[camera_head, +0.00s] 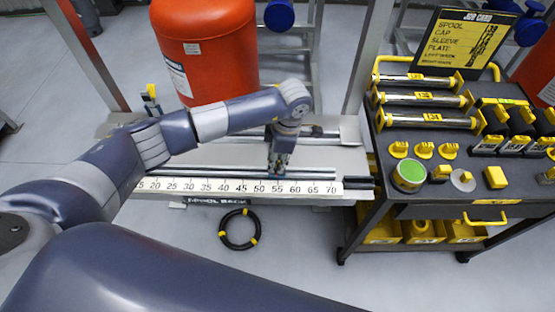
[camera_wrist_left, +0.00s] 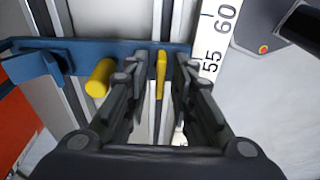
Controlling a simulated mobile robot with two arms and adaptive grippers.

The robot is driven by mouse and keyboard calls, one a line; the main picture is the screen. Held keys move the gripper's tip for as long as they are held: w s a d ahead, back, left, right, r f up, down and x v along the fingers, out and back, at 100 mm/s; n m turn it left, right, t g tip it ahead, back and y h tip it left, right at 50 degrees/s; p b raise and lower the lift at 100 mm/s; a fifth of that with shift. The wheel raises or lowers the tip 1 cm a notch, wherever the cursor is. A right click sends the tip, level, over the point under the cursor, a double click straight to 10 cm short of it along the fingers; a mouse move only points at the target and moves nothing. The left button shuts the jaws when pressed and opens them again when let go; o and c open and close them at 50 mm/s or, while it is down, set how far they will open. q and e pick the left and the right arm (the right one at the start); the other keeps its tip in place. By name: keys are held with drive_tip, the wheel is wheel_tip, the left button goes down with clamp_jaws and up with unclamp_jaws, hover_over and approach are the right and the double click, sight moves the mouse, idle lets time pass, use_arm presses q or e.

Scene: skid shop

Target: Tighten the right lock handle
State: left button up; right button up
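My left gripper (camera_head: 279,166) points down over the rail of the measuring bench, near the 55 mark of its scale. In the left wrist view, the left gripper (camera_wrist_left: 160,72) is open, with its fingers on either side of a thin yellow lock handle (camera_wrist_left: 160,75). Narrow gaps show between the handle and the fingers. The handle sits on a blue bracket (camera_wrist_left: 75,62) across the rails, beside a thicker yellow knob (camera_wrist_left: 100,78). In the head view the gripper mostly hides this bracket. Another blue-and-yellow fitting (camera_head: 151,98) stands at the bench's left end. My right gripper is not in view.
The white scale strip (camera_head: 240,186) runs along the bench front. A red tank (camera_head: 208,45) stands behind it. A dark cart (camera_head: 420,200) with yellow parts and a job card (camera_head: 465,45) stands at the right. A black ring (camera_head: 239,229) is on the floor in front.

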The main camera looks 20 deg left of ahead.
use_arm(q)
clamp_jaws()
drive_tip(key=n, duration=0.3)
drive_tip(key=shift+g, duration=0.3)
drive_tip(key=shift+n, duration=0.3)
drive_tip(key=n, duration=0.3)
drive_tip(key=shift+h, duration=0.3)
